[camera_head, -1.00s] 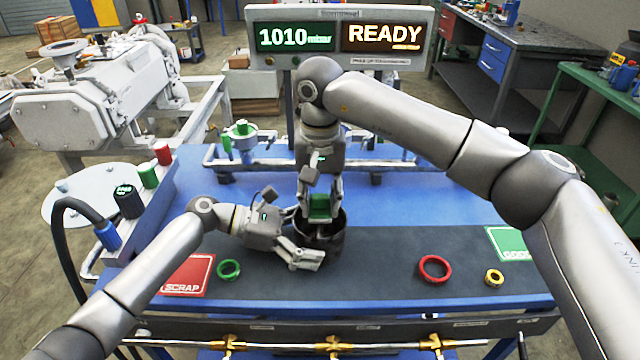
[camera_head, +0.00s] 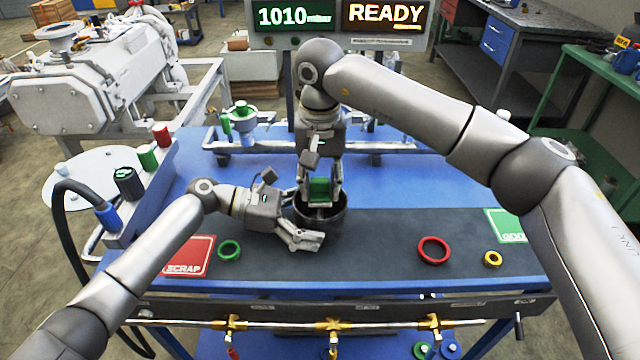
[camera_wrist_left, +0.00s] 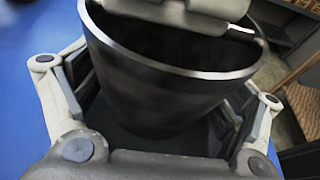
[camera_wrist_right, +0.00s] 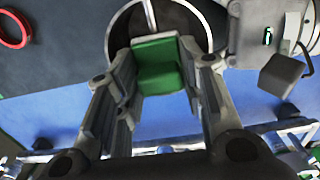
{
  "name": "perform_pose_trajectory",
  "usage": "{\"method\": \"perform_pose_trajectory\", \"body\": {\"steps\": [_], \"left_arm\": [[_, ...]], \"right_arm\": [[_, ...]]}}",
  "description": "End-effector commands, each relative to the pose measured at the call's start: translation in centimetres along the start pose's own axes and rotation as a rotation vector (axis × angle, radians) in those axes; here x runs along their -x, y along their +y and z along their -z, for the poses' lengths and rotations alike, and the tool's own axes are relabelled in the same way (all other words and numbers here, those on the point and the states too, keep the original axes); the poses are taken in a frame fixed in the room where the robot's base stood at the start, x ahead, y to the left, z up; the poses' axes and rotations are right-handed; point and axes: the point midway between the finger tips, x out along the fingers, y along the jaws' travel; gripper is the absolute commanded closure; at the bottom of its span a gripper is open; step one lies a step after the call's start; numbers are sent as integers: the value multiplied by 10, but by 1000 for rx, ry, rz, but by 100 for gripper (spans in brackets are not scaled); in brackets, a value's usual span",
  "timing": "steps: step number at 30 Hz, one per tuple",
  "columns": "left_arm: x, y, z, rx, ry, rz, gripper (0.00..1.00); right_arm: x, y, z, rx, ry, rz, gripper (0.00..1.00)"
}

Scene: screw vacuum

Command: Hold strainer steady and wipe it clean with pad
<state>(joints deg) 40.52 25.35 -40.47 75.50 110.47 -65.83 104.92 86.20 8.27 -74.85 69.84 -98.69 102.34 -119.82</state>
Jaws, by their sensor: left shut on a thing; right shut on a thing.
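The strainer (camera_head: 331,220) is a dark, round metal cup standing on the grey mat in the head view. It fills the left wrist view (camera_wrist_left: 160,95), its rim upward. My left gripper (camera_head: 306,238) is shut on the strainer's side, low down. My right gripper (camera_head: 320,192) points down from above and is shut on the green pad (camera_head: 320,185). The pad also shows between the fingers in the right wrist view (camera_wrist_right: 160,65), at the strainer's rim (camera_wrist_right: 118,35). The pad's lower edge and its contact with the inner wall are hidden.
A green ring (camera_head: 229,250) lies beside the red SCRAP mat (camera_head: 190,256). A red ring (camera_head: 433,250) and a yellow ring (camera_head: 492,258) lie right, near the green GOOD mat (camera_head: 508,226). A pipe frame (camera_head: 250,160) stands behind. The display (camera_head: 340,25) reads 1010 mbar, READY.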

Motion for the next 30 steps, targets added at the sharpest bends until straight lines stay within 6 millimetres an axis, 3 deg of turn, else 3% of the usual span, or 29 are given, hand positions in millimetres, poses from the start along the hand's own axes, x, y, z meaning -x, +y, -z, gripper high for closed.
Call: {"method": "perform_pose_trajectory", "body": {"steps": [2, 9, 17, 25, 30], "left_arm": [[0, 0, -1, -2, -1, 0, 23], [0, 0, -1, -2, -1, 0, 23], [0, 0, -1, -2, -2, -1, 23], [0, 0, -1, -2, -2, 0, 23], [0, 0, -2, -2, -2, -1, 23]], "right_arm": [[1, 0, 6, -1, 1, -1, 87], [-1, 0, -19, 2, 1, -1, 87], [0, 0, 4, -3, -1, -1, 87], [-1, 0, -18, 2, 1, -1, 87], [-1, 0, -4, -4, 0, -1, 87]]}}
